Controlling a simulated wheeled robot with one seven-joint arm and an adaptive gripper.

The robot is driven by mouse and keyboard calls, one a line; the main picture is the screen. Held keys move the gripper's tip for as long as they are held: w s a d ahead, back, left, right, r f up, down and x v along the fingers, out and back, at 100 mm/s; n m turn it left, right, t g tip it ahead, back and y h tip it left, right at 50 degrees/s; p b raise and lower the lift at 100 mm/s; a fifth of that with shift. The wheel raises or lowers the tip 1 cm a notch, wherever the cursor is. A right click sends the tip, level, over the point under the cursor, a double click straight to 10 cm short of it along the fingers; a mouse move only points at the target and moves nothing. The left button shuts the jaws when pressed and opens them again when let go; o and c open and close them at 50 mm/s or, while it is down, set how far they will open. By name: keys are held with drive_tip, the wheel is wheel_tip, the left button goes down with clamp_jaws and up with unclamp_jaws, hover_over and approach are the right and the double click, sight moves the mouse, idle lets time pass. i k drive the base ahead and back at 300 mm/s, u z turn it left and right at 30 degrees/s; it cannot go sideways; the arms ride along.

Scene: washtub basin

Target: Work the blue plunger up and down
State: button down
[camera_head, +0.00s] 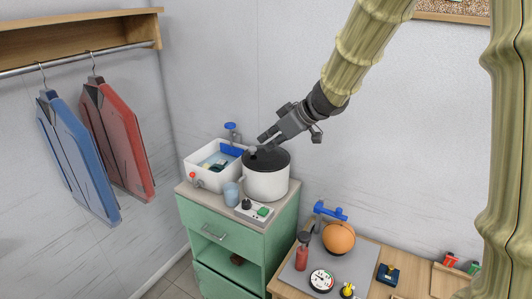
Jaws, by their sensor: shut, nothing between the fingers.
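Two blue parts could be the plunger; I cannot tell for certain which. One is a blue knob on a short stem (231,127), upright at the back of the white basin (206,178). The other is a blue T-shaped handle (330,211) behind the orange ball on the lower table. My gripper (265,141) is shut and empty, pointing down-left above the dark lid of the white pot. It lies to the right of the knob and apart from it in the picture. Whether it touches the pot lid is hard to tell.
The white pot (266,184) stands right of the basin on a green cabinet (220,219). A blue cup (231,193) and a switch box (254,212) are in front. The orange ball (338,238), a gauge (321,280) and a red bottle (301,258) crowd the lower table.

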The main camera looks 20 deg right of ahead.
sight(231, 150)
drive_tip(key=z, duration=0.2)
drive_tip(key=i, duration=1.3)
drive_tip(key=u, duration=0.2)
